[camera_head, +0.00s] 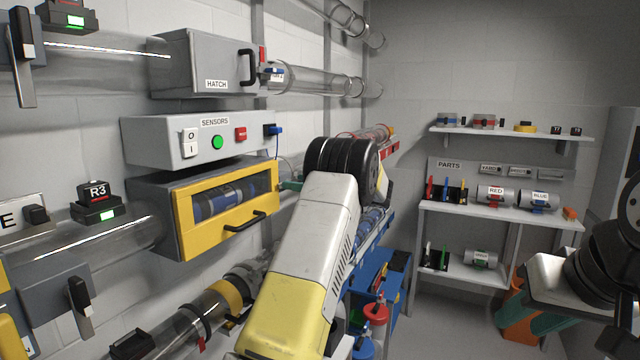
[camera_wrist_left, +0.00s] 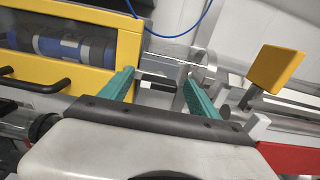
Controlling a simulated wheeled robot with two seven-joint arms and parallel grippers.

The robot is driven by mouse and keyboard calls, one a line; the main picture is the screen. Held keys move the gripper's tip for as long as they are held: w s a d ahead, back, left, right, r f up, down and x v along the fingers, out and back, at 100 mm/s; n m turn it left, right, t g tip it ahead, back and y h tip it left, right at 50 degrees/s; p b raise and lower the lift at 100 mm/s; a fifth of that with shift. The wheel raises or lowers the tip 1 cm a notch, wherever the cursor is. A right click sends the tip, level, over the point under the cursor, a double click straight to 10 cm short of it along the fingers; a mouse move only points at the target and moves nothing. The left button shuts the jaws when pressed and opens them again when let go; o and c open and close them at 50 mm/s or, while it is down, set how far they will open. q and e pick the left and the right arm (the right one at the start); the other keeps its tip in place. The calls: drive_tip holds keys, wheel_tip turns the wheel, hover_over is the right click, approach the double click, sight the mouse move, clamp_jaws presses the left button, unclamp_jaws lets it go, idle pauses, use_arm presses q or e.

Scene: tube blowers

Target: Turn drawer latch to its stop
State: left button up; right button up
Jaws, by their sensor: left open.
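The yellow-framed drawer (camera_head: 226,205) sits in a grey housing on the left wall, with a blue cylinder behind its window. Its yellow front (camera_wrist_left: 105,42) and dark handle also show in the wrist view. My left gripper (camera_wrist_left: 160,92) is open at the drawer's right end, its two teal fingers apart. A small dark bar (camera_wrist_left: 157,86), perhaps the drawer latch, shows between the fingers; I cannot tell whether they touch it. My right gripper (camera_head: 555,326) is partly visible at lower right.
A grey sensors box (camera_head: 160,140) with a green button is above the drawer. Clear tubes run beside it. A yellow square plate (camera_wrist_left: 276,68) stands right of the left fingers. Parts shelves (camera_head: 475,212) stand at the back right. Bare floor shows before them.

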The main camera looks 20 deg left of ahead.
use_arm(q)
drive_tip(key=c, duration=1.4)
drive_tip(key=shift+o, duration=0.2)
drive_tip(key=shift+n, duration=0.3)
drive_tip(key=n, duration=1.7)
drive_tip(key=shift+s+f, duration=0.25)
drive_tip(key=shift+f, duration=0.05)
drive_tip(key=shift+n, duration=0.3)
